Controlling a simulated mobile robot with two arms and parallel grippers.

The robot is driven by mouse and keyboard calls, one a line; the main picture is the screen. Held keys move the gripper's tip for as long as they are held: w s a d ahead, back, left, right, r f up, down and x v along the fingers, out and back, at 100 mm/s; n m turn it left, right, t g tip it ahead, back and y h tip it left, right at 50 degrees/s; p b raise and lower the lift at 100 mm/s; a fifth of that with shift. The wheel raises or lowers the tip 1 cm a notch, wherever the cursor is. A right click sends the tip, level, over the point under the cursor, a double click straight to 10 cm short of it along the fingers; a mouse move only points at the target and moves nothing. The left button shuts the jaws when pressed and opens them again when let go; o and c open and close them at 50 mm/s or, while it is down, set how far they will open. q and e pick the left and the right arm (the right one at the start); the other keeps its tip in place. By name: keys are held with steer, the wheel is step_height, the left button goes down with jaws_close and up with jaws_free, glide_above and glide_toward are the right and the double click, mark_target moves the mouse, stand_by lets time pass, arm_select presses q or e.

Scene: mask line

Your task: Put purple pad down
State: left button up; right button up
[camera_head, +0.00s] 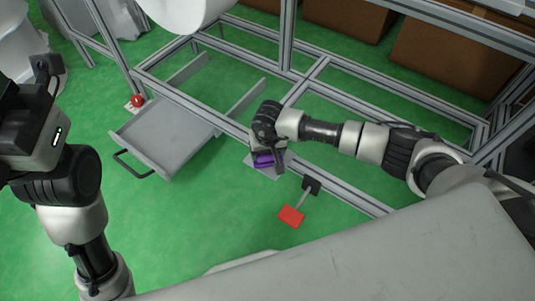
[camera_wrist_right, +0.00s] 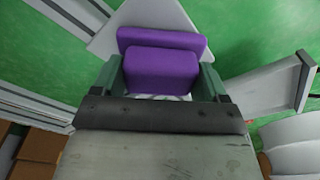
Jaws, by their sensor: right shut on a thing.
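The purple pad (camera_head: 263,159) is in my right gripper (camera_head: 268,160), near the middle of the head view. In the right wrist view the purple pad (camera_wrist_right: 162,66) sits between the two green fingers of my right gripper (camera_wrist_right: 165,78), which is shut on it. A small light grey plate (camera_head: 258,172) shows beneath the pad, and the plate also shows behind it in the wrist view (camera_wrist_right: 108,42). I cannot tell whether the pad touches the plate. My left arm stands at the left of the head view, but its fingers do not show.
A grey drawer (camera_head: 165,135) with a dark handle is pulled out from the metal frame (camera_head: 290,90) at the left. A red pad (camera_head: 291,216) on a bracket (camera_head: 311,186) is just right of the gripper. A red button (camera_head: 138,101) is on the frame. Green floor is open in front.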

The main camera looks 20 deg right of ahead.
steer(key=shift+f, duration=0.15)
steer(key=o, duration=0.5)
steer(key=shift+f, duration=0.1)
steer(key=o, duration=0.5)
